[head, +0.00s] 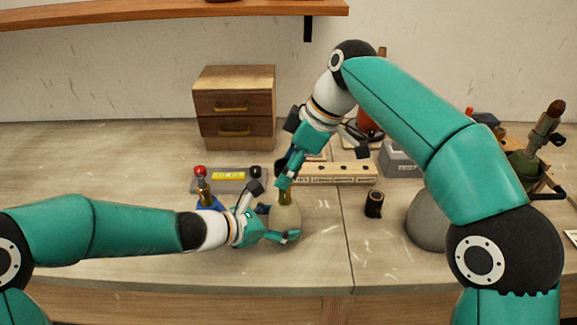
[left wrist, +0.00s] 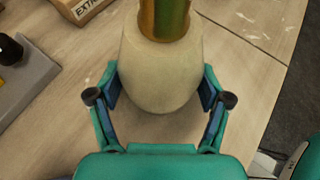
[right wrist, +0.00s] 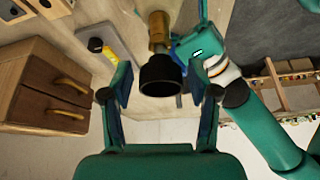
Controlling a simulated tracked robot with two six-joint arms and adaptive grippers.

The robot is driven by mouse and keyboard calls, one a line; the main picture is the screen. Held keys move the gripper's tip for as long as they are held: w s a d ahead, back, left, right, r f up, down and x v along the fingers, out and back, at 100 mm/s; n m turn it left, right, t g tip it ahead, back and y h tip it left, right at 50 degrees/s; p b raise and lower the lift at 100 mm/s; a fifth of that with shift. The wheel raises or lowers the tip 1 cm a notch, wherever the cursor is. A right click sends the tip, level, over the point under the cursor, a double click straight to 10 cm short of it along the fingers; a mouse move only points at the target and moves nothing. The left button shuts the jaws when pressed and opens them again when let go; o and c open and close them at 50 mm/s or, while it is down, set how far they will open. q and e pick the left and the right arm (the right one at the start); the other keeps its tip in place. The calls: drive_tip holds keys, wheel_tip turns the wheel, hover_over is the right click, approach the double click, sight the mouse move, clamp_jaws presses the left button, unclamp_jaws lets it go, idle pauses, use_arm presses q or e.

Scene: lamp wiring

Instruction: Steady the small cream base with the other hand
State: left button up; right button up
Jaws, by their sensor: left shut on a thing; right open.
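The small cream base (head: 286,222) is a rounded, bulb-like body standing on the bench near the front. A brass stem rises from its top, clear in the left wrist view (left wrist: 165,18). My left gripper (head: 270,214) is shut on the base, with one finger on each side of it (left wrist: 160,75). My right gripper (head: 287,178) is above the base, pointing down. In the right wrist view its open fingers stand on either side of a black socket (right wrist: 160,76) in line with a brass stem (right wrist: 158,30). Contact with the socket cannot be made out.
A black cup-like part (head: 374,204) stands to the right, by a grey dome (head: 425,222). Behind are a pale block with holes (head: 340,173), a grey box with a yellow label (head: 229,178) and a wooden drawer unit (head: 234,104). The bench's front strip is mostly clear.

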drive_tip(key=o, duration=0.4)
drive_tip(key=shift+r, duration=0.1)
drive_tip(key=v, duration=0.7)
drive_tip(key=shift+r, duration=0.1)
use_arm(q)
drive_tip(key=o, duration=1.2)
